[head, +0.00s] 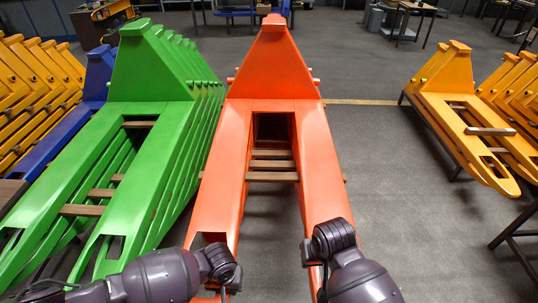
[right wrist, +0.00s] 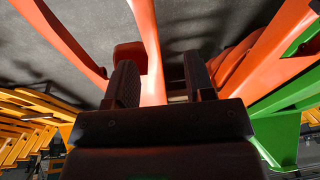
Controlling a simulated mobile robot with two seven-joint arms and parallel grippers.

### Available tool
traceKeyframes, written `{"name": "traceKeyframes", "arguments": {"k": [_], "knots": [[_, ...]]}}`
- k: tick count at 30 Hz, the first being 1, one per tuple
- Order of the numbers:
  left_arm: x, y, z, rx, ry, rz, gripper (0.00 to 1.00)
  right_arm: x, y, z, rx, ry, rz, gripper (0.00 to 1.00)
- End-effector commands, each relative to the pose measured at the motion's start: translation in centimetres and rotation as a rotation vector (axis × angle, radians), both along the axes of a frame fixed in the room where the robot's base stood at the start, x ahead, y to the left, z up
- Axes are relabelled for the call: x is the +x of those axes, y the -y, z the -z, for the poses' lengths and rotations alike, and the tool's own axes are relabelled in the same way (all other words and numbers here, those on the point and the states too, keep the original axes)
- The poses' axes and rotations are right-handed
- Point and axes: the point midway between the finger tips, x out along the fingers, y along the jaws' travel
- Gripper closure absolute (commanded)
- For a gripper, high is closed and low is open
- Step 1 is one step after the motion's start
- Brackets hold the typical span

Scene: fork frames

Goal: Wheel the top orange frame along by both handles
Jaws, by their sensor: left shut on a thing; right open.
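The top orange frame (head: 275,78) lies straight ahead in the head view, its two long prongs reaching back toward me. My left gripper (head: 224,270) is shut on the near end of its left prong. My right gripper (head: 312,252) is at the near end of the right prong. In the right wrist view the right gripper's two dark fingers (right wrist: 163,85) stand apart, with an orange bar (right wrist: 150,50) of a frame between them. The fingers hide part of that bar, so I cannot tell whether they touch it. The handles are not clearly seen.
A stack of green frames (head: 152,70) stands close on the left, with a blue frame (head: 98,75) and yellow frames (head: 35,85) beyond. Wooden slats (head: 272,176) lie under the orange frame. Yellow frames (head: 455,100) stand on the right. Grey floor (head: 375,160) is clear between.

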Motion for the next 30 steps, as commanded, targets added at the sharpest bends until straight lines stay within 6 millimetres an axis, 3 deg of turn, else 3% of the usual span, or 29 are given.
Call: {"name": "traceKeyframes", "arguments": {"k": [6, 14, 30], "knots": [[0.0, 0.0, 0.0, 0.000, 0.000, 0.000, 1.00, -2.5, 0.9, 0.7, -0.052, -0.159, 0.055, 0.51], [0.0, 0.0, 0.0, 0.000, 0.000, 0.000, 1.00, -3.1, 1.2, 1.4, -0.063, -0.195, 0.083, 0.51], [0.0, 0.0, 0.0, 0.000, 0.000, 0.000, 1.00, -3.0, 1.1, 7.6, -0.062, -0.193, 0.082, 0.51]]}}
